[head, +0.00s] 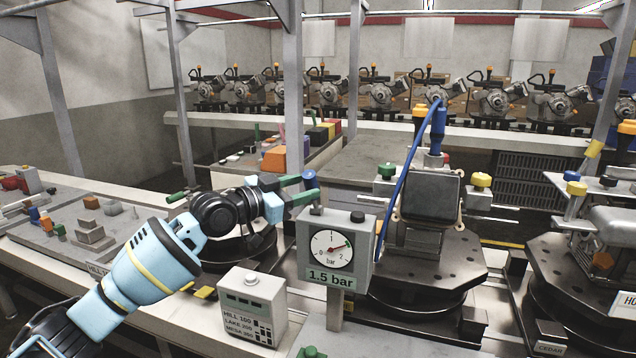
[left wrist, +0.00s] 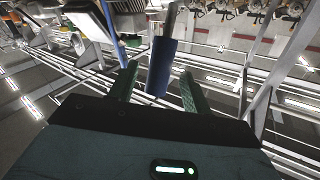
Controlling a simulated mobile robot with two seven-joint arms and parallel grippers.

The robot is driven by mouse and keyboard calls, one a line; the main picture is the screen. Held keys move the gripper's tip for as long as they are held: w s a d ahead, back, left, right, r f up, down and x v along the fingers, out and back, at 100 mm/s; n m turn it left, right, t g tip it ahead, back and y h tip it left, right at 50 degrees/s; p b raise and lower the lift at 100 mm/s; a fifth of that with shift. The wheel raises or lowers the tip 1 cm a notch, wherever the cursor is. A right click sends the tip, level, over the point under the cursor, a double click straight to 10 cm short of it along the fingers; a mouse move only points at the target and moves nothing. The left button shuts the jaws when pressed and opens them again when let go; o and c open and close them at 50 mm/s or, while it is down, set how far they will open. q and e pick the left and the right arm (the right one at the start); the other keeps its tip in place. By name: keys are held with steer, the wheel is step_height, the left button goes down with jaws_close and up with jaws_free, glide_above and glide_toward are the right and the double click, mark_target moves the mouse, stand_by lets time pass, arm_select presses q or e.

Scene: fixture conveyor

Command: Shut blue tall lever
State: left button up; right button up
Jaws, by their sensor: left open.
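Nothing is held. My right gripper is not in view.
A pressure gauge (head: 332,248) reading 1.5 bar stands just in front of my left gripper. A labelled box (head: 252,312) is below it. Green (head: 387,171) and yellow (head: 481,180) knobs flank the fixture. Another fixture with yellow-topped parts (head: 576,188) stands at right.

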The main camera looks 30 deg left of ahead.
arm_select(q)
steer(key=shift+x, duration=2.6)
jaws_close()
